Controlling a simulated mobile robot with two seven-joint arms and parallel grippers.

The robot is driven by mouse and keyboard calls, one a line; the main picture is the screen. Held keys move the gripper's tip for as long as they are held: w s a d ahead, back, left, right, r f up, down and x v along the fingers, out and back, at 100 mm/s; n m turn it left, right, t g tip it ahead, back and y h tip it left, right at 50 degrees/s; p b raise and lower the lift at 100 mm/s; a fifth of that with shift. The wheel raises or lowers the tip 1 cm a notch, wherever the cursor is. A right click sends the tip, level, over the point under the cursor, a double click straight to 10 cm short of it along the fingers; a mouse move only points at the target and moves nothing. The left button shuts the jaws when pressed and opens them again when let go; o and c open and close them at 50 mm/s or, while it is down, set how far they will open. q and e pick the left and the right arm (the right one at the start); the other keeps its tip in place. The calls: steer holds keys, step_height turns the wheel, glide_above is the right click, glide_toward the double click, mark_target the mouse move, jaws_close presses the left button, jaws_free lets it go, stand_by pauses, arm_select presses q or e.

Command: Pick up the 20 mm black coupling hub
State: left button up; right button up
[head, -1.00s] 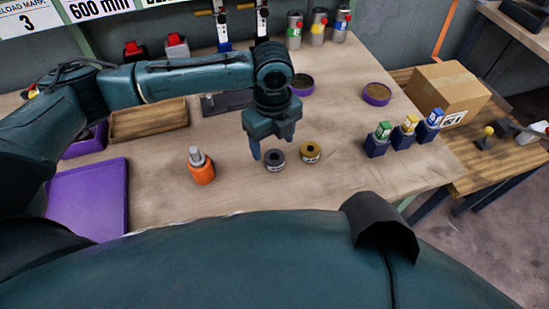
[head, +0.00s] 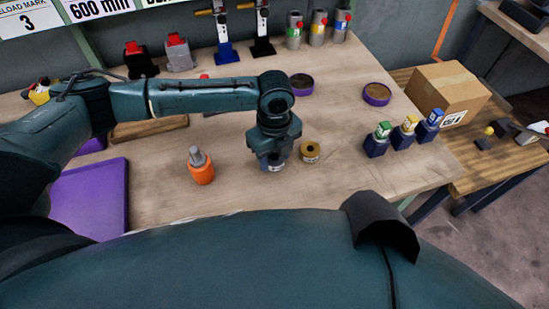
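The black coupling hub (head: 278,166) is a small dark ring-shaped piece on the wooden workbench, mostly hidden under my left gripper. My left gripper (head: 271,164) points down right over the hub, with its fingers low at the hub's sides. Whether the fingers touch or grip the hub cannot be told. A brass-coloured hub (head: 310,152) of similar size stands just to the right, close beside the gripper. My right gripper is not in view.
An orange bottle-like piece (head: 201,168) stands to the left. A purple tray (head: 90,195) lies at the left. Several small coloured blocks on dark holders (head: 376,145) stand at the right. Purple-rimmed round dishes (head: 376,94) lie farther back. The bench (head: 335,190) is clear in front.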

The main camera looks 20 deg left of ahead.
arm_select(q)
steer(key=c, duration=0.6)
steer(key=shift+r, duration=0.1)
steer(key=shift+c, duration=0.2)
